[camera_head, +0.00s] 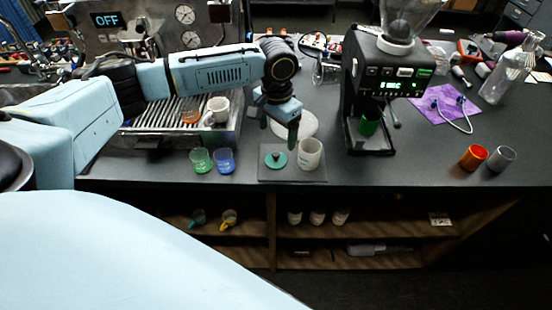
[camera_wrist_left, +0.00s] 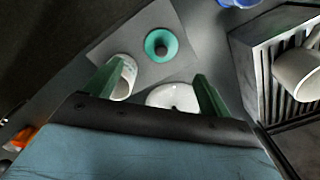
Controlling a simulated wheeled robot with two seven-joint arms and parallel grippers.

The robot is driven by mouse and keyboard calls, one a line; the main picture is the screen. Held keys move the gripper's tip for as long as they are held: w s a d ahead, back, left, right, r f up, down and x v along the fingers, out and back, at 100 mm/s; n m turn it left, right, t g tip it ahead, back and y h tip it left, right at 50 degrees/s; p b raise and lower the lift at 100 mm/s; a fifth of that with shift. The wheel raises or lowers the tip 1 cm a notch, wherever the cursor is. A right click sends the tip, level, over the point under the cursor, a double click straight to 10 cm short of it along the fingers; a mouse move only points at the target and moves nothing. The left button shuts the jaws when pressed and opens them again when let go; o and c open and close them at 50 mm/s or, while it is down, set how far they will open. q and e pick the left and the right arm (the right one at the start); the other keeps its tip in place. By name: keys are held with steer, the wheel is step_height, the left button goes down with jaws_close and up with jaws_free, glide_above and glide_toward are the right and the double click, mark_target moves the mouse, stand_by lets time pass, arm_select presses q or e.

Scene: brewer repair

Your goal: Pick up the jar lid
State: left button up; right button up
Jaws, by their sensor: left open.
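The jar lid, a teal disc with a dark knob (camera_head: 275,160), lies flat on a grey mat (camera_head: 293,176) at the counter's front. The lid also shows in the left wrist view (camera_wrist_left: 157,38), beyond the fingertips. A cream jar (camera_head: 310,155) stands beside it on the mat, to its right. My left gripper (camera_head: 281,132), with green fingers, is above and behind the lid, apart from it. In the left wrist view the gripper (camera_wrist_left: 157,78) is open and empty, with the jar (camera_wrist_left: 125,78) near one finger. My right gripper is not in view.
A white round plate (camera_head: 303,123) lies behind the jar. Green (camera_head: 201,161) and blue (camera_head: 224,161) cups stand left of the mat. A white mug (camera_head: 217,110) stands on the espresso machine's slatted tray.

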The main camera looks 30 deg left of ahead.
mark_target(276, 154)
arm_select(q)
step_height(276, 154, down, 9)
steer(key=shift+a+f, duration=0.1)
stand_by(0.4)
steer(key=shift+c, duration=0.3)
steer(key=c, duration=1)
